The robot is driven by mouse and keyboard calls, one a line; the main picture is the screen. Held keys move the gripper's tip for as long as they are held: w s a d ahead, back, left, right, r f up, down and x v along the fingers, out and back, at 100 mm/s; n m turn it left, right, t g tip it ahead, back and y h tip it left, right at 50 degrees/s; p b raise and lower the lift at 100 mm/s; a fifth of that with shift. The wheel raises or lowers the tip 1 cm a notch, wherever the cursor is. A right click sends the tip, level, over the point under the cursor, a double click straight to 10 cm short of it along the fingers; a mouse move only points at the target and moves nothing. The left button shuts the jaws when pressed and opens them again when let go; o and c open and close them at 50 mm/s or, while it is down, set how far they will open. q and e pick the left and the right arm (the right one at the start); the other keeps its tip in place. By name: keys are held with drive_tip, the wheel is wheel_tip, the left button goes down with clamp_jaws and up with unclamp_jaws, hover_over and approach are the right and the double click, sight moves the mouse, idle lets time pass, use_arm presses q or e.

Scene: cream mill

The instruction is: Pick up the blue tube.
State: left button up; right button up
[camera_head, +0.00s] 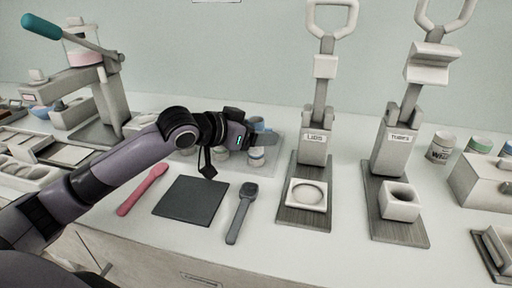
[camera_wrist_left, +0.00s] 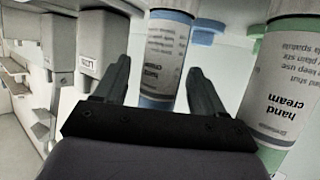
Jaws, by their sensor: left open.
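In the left wrist view, a white tube with a blue end and a printed label, the blue tube (camera_wrist_left: 166,58), stands between the fingers of my left gripper (camera_wrist_left: 160,68). The fingers are open on either side of it, and I see gaps, so it is not clamped. In the head view my left gripper (camera_head: 262,137) is over the row of small stands at the back of the counter, where the arm and hand hide most of the tubes. My right gripper is not in view.
A green-ended hand cream tube (camera_wrist_left: 284,85) stands close beside in the wrist view. Two lever presses, one labelled LIDS (camera_head: 316,150) and one labelled TUBES (camera_head: 396,150), stand to the right. A dark mat (camera_head: 190,201), a pink spatula (camera_head: 142,190) and a grey tool (camera_head: 241,212) lie in front.

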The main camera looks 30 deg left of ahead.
use_arm(q)
drive_tip(key=shift+c, duration=0.3)
drive_tip(key=c, duration=1)
drive_tip(key=shift+r, duration=0.1)
wheel_tip(320, 180, up, 20)
drive_tip(key=p, duration=0.3)
